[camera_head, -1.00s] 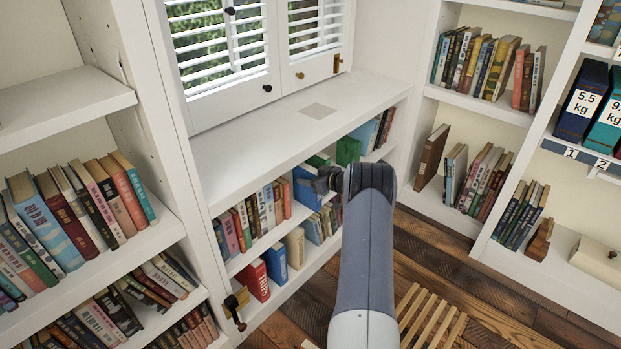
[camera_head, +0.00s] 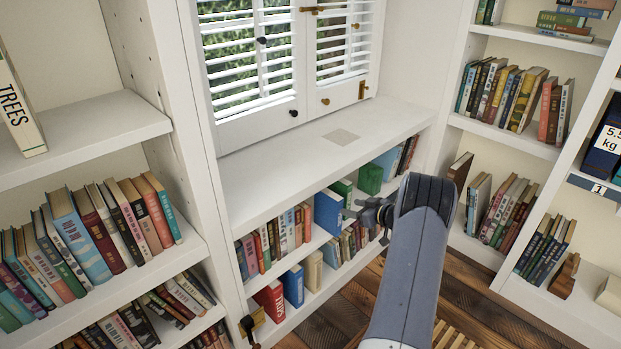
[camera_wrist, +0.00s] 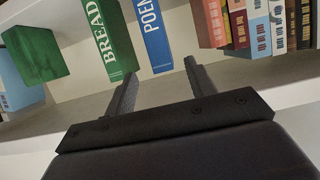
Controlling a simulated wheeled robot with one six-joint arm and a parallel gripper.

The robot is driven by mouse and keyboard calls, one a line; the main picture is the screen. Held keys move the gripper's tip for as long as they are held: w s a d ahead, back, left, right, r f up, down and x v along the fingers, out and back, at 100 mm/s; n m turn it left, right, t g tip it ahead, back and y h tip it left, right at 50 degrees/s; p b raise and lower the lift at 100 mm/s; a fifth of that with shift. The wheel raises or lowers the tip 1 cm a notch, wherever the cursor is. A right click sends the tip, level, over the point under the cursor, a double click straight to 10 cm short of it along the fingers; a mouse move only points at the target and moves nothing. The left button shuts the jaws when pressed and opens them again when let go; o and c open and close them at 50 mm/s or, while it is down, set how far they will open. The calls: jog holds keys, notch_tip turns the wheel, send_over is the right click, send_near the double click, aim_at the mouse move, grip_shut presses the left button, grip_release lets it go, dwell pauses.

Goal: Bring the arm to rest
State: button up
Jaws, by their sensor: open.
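My arm (camera_head: 408,270) reaches up from the bottom right of the head view, bent at the wrist. My gripper (camera_head: 360,215) is in front of the upper book row of the low shelf under the window. It is open and empty. In the wrist view my gripper (camera_wrist: 160,70) shows two dark fingers spread apart, with nothing between them. Beyond the fingers stand a blue book (camera_wrist: 152,35) marked "POEM" and a green book (camera_wrist: 108,40) marked "BREAD". The blue book (camera_head: 327,211) stands just left of the fingertips in the head view, apparently clear of them.
A green block (camera_head: 370,178) sits on the same shelf. The white sill (camera_head: 290,165) above it is bare except for a flat grey square (camera_head: 341,136). Tall bookcases stand at left and right. A slatted wooden item (camera_head: 455,338) lies on the plank floor.

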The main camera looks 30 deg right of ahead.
aim_at(332, 203)
dwell(0.3)
jog(key=b+x, duration=0.2)
jog(key=x, duration=0.8)
jog(key=shift+w+a+f+b, duration=0.1)
jog(key=shift+w+f+b, duration=0.1)
jog(key=shift+w+b, duration=0.2)
jog(key=shift+r, duration=0.35)
jog(key=shift+s, duration=0.3)
jog(key=shift+w+f, duration=0.1)
jog(key=shift+f, duration=0.05)
